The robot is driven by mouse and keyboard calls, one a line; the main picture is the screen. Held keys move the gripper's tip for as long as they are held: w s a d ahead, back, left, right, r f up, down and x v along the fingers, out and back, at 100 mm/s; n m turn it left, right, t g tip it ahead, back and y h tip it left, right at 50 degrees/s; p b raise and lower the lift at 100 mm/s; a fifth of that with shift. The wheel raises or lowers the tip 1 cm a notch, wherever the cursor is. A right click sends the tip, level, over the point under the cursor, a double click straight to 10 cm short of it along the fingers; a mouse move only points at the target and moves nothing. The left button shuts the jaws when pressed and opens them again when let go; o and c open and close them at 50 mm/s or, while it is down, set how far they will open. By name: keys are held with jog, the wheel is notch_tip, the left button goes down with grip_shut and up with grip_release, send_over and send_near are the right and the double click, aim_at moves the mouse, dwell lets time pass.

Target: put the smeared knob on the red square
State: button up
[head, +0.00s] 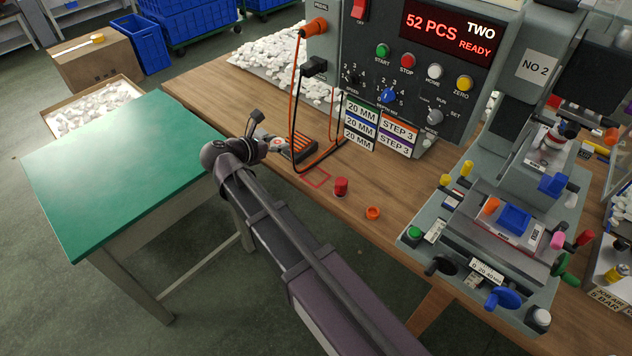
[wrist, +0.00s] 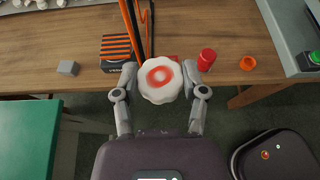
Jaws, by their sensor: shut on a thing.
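The smeared knob (wrist: 160,80) is white with a scalloped rim and a red ring-shaped smear on its face. My gripper (wrist: 160,82) is shut on it, one finger on each side, in the wrist view. In the head view my gripper (head: 262,138) is near the table's front edge, left of the red square, and largely hides the knob. The red square (head: 327,182) is a thin red outline on the wooden table. In the wrist view only a bit of red shows behind the knob; the rest of the square is hidden.
A red cylinder (head: 341,187) stands close right of the square, with an orange ring (head: 373,213) beyond. A grey block (wrist: 68,68) lies left. The pad printer (head: 490,235) stands right.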

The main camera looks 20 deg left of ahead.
jog(key=d+f+m+g+h+b, duration=0.1)
jog(key=d+f+m+h+b, duration=0.1)
jog(key=d+f+b, duration=1.3)
jog(key=shift+d+f+b, duration=0.35)
jog(key=shift+d+f, duration=0.1)
jog(key=shift+f, duration=0.45)
jog(key=shift+w, duration=0.15)
jog(key=b, duration=0.2)
send_over(314, 177)
jog(key=shift+f, duration=0.75)
jog(key=shift+f, duration=0.15)
jog(key=shift+f+b, duration=1.55)
jog(key=shift+f, duration=0.1)
jog(key=shift+f, duration=0.1)
